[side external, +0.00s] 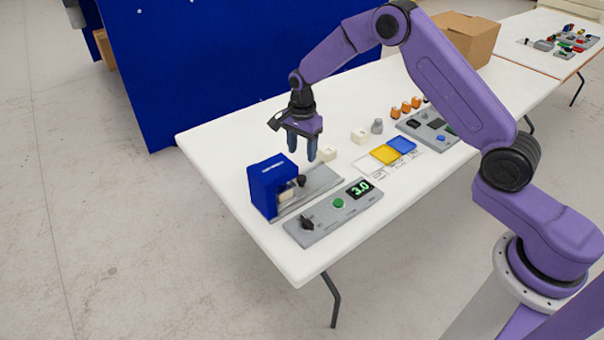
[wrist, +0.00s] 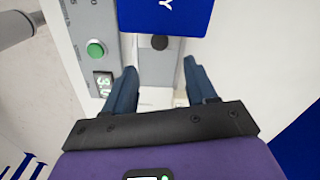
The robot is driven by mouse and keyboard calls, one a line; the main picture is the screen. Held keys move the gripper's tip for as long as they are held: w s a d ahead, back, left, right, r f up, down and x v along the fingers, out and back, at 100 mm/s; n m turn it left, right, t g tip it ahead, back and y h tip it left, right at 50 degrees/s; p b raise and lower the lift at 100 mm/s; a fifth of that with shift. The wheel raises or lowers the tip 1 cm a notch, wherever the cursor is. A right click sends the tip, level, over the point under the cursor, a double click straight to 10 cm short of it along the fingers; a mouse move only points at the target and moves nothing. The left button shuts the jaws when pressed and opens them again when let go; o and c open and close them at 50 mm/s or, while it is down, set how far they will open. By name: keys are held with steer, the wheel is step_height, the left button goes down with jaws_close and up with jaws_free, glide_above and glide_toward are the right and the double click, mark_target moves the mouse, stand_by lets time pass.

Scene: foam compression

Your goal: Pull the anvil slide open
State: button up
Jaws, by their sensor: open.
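The blue press housing (side external: 268,186) stands on a grey base (side external: 322,184) near the table's left end. A black knob (side external: 301,180) sits low at its open side, beside a pale block (side external: 287,195) partly inside the housing. In the wrist view the knob (wrist: 159,42) lies beside the housing's blue top (wrist: 170,14), on a grey plate (wrist: 156,66). My gripper (side external: 301,155) is open and empty, pointing down above the base, apart from the knob. In the wrist view its two fingers (wrist: 160,68) are spread, with the knob just beyond them.
A grey control panel (side external: 322,217) with a dial, green button and display reading 3.0 lies along the near side. Cream blocks (side external: 326,153), a grey weight (side external: 377,126), yellow (side external: 384,154) and blue (side external: 402,144) squares and orange pieces (side external: 405,107) lie to the right.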

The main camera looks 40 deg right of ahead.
mark_target(302, 177)
step_height(302, 177, down, 9)
steer(key=shift+f, duration=0.2)
stand_by(0.3)
